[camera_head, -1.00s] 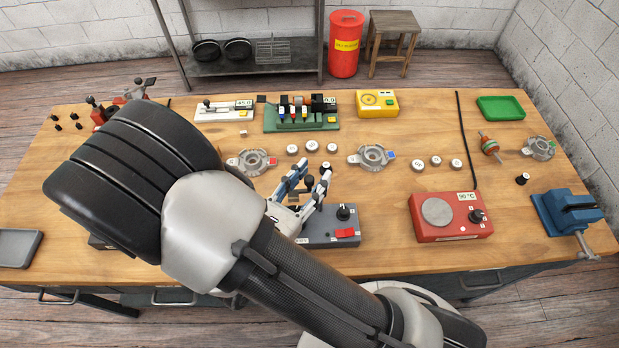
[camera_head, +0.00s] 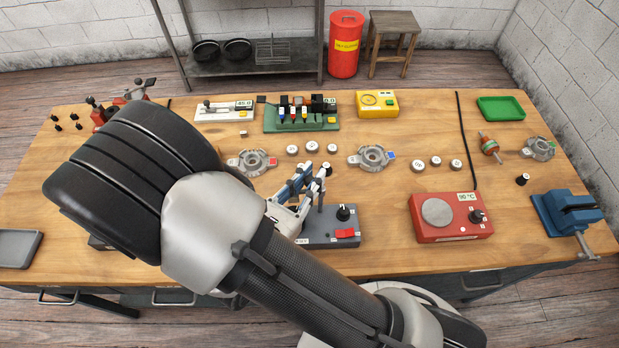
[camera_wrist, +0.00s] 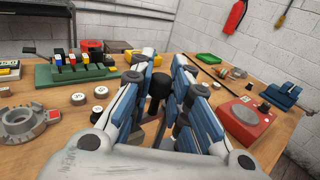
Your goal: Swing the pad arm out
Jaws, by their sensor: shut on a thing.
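A grey bench unit (camera_head: 318,240) with a black dial and a red switch stands at the front middle of the table. My gripper (camera_head: 314,172) is over the left part of this unit, its fingers pointing away from me. In the wrist view my gripper (camera_wrist: 165,66) is shut on a dark upright piece with a black knob (camera_wrist: 159,84), which appears to be the pad arm's handle. In the head view a dark knob (camera_head: 326,167) shows at the fingertips. The fingers and my arm hide the rest of the pad arm and the unit's left side.
A metal housing (camera_head: 251,162) lies left of the fingers, and another (camera_head: 372,158) lies to the right. Several round white-topped parts lie behind. A red hot plate (camera_head: 450,216) and a blue vise (camera_head: 567,212) stand right. Bare table lies between the unit and hot plate.

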